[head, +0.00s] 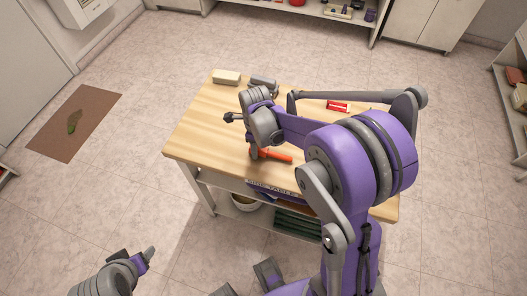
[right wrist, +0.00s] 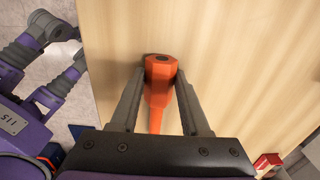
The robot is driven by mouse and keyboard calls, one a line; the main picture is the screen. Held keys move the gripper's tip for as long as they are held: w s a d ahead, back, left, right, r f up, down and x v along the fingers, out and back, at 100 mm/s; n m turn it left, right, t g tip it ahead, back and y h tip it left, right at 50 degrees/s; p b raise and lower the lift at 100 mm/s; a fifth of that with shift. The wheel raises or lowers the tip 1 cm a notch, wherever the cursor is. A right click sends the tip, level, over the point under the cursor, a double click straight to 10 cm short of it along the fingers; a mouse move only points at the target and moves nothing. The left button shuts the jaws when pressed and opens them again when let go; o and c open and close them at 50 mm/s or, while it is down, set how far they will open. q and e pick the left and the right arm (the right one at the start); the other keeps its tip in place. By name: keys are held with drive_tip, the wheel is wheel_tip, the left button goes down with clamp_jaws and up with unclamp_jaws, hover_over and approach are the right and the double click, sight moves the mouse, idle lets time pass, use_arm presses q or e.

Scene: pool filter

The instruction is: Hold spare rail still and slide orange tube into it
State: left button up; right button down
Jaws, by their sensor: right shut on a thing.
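The orange tube (head: 276,155) is low over the wooden table, near its front edge. My right gripper (head: 254,152) is shut on it; in the right wrist view the tube's thick hexagonal end (right wrist: 161,70) sits between the two fingers, and its narrower part runs back toward the palm. I cannot tell whether the tube touches the tabletop. My left gripper (head: 148,256) is low at the left, over the floor and away from the table; its jaw opening is not clear. I cannot pick out the spare rail for sure; my right arm hides part of the table.
The wooden table (head: 195,130) has a beige block (head: 227,77) and a dark grey piece (head: 263,82) at its back, and a red-and-white item (head: 338,107) behind my right arm. A bucket (head: 245,203) is on the lower shelf. The table's left part is clear.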

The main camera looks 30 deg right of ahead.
use_arm(q)
drive_tip(key=shift+r, duration=0.1)
use_arm(e)
drive_tip(key=shift+r, duration=0.1)
drive_tip(key=shift+r+p, duration=2.1)
drive_tip(key=shift+r, duration=1.85)
use_arm(q)
drive_tip(key=r, duration=0.1)
drive_tip(key=w+r, duration=0.1)
drive_tip(key=r, duration=0.3)
drive_tip(key=shift+w+r, duration=0.1)
drive_tip(key=shift+w, duration=0.25)
